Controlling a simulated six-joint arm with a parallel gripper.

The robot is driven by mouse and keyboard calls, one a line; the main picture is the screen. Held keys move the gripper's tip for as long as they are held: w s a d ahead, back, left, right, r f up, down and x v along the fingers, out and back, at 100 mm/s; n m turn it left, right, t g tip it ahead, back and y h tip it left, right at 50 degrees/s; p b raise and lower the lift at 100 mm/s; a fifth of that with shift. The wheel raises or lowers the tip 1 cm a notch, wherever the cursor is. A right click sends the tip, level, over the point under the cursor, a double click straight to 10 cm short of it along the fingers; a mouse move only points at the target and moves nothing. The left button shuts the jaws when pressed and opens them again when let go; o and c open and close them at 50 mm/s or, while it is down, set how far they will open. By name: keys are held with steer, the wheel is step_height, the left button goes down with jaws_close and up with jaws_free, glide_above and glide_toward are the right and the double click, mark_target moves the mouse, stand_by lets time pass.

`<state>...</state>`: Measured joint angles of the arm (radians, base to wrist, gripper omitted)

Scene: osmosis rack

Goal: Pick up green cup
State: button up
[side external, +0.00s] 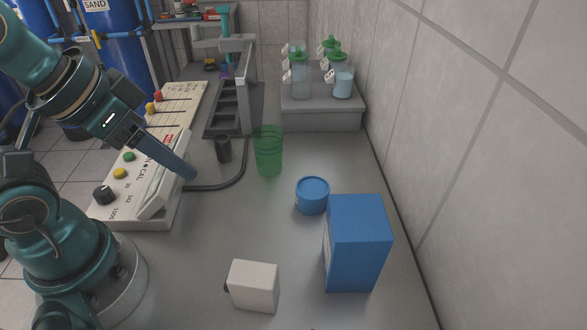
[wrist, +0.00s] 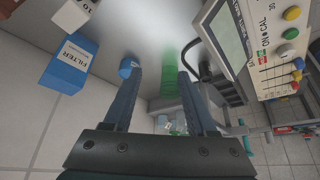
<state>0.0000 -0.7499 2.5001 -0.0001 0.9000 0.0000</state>
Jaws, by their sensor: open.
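The green cup (side external: 268,152) is translucent and stands upright on the grey bench, in the middle of the side external view. In the wrist view the green cup (wrist: 169,74) shows beyond my fingers, within the gap between them and nearer the right finger. My gripper (side external: 191,175) is to the left of the cup in the side external view, above the control panel's edge and apart from the cup. In the wrist view my gripper (wrist: 160,69) has its two long fingers spread wide, with nothing held.
A blue round tub (side external: 312,194), a blue filter box (side external: 357,242) and a white box (side external: 253,285) stand nearer the camera. A control panel (side external: 172,125), a small dark cylinder (side external: 223,149) and a cable lie left of the cup. Lidded jars (side external: 301,78) stand on a raised block behind.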

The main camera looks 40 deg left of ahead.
steer(key=o, duration=0.5)
